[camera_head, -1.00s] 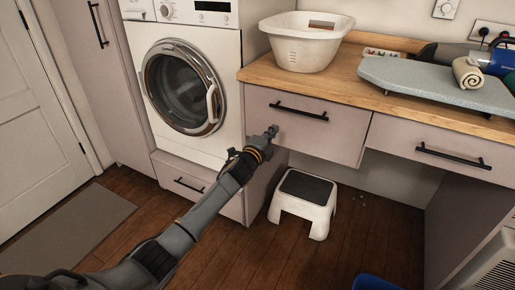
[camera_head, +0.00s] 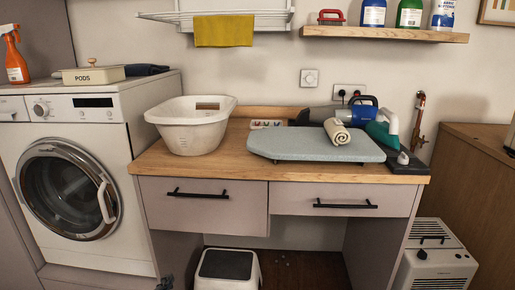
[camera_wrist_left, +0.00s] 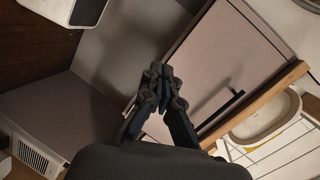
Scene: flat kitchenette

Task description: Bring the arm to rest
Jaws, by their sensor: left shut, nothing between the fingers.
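My left gripper (camera_head: 165,284) shows only as a dark tip at the bottom edge of the head view, below the left drawer and in front of the washing machine's right side. The rest of that arm is out of the head view. In the left wrist view the gripper (camera_wrist_left: 158,82) has its fingers together and empty. A drawer front with a black handle (camera_wrist_left: 224,106) lies beyond it there, apart from the fingers. My right gripper is in neither view.
The left drawer (camera_head: 200,212) stands forward of the right drawer (camera_head: 340,203) under the wooden counter (camera_head: 237,160). A white step stool (camera_head: 228,270) stands below. A white basket (camera_head: 192,130) and ironing board (camera_head: 310,147) are on top. The washing machine (camera_head: 68,195) is at left.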

